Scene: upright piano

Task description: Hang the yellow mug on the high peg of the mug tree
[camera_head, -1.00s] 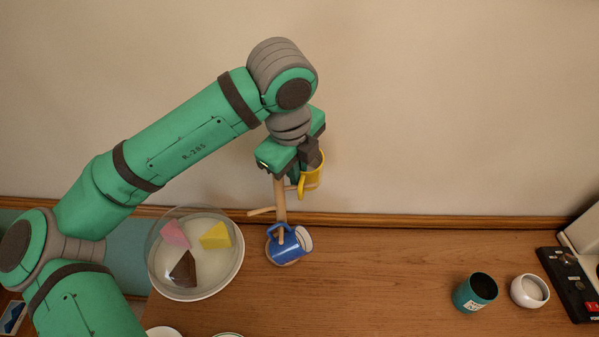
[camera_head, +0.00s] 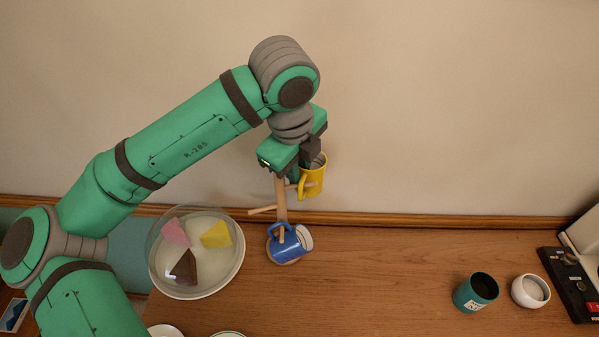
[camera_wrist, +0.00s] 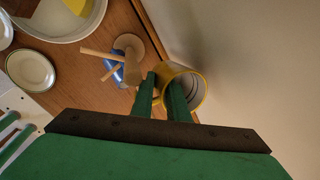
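The yellow mug (camera_head: 316,181) is at the upper part of the wooden mug tree (camera_head: 281,196), with its handle toward the trunk. The high peg (camera_head: 307,184) crosses at the handle and looks to run through it. My gripper (camera_head: 313,157) is just above the mug. In the wrist view, the fingers (camera_wrist: 161,88) stand apart, with a gap between them. One finger is over the mug's opening and the other outside its near rim; the mug (camera_wrist: 203,91) shows its open mouth. Exact contact between fingers and rim is hidden.
A blue mug (camera_head: 290,242) hangs low on the tree. Left of it is a plate (camera_head: 190,295) with wedges under a clear cover. A teal cup (camera_head: 475,292) and a white cup (camera_head: 530,290) stand at right. The wall (camera_head: 450,120) is close behind the tree.

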